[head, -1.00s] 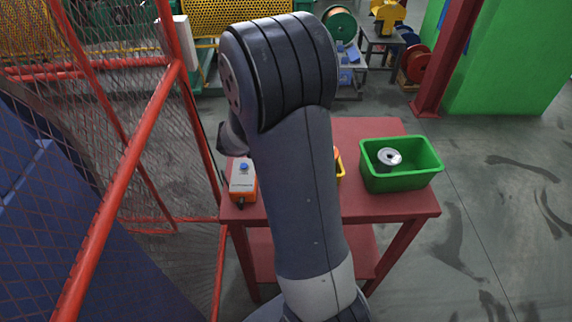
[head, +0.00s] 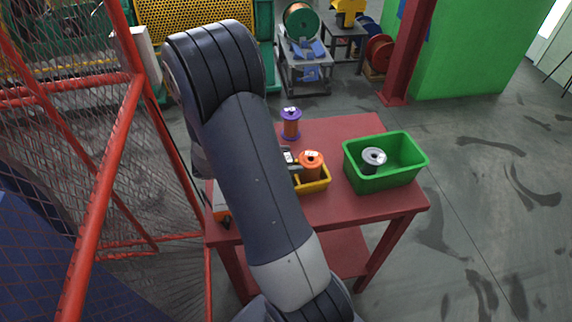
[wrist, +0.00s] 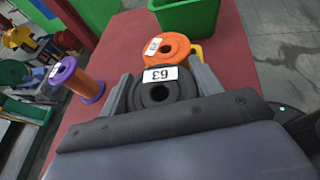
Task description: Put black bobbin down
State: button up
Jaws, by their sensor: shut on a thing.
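The black bobbin (wrist: 158,101), with a white label reading 63, sits between the two fingers of my gripper (wrist: 161,84) in the wrist view. My gripper is shut on it. Whether its underside touches anything is hidden. In the head view my arm covers most of the gripper, and only a small part shows left of the orange bobbin. The orange bobbin (head: 311,166) stands at the yellow tray (head: 319,186); in the wrist view it (wrist: 168,46) is just beyond the black bobbin. A purple-flanged bobbin with an orange core (head: 291,123) stands upright near the table's far edge.
A green crate (head: 386,180) holding a grey bobbin (head: 373,161) stands on the right of the red table (head: 345,128). An orange-and-grey box (head: 221,214) at the left edge is mostly hidden by my arm. Red-framed mesh fencing (head: 108,165) stands left.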

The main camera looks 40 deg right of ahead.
jog(key=shift+f, duration=1.1)
jog(key=shift+f, duration=0.15)
jog(key=o, duration=1.4)
jog(key=b+v, duration=0.1)
jog(key=v, duration=1.1)
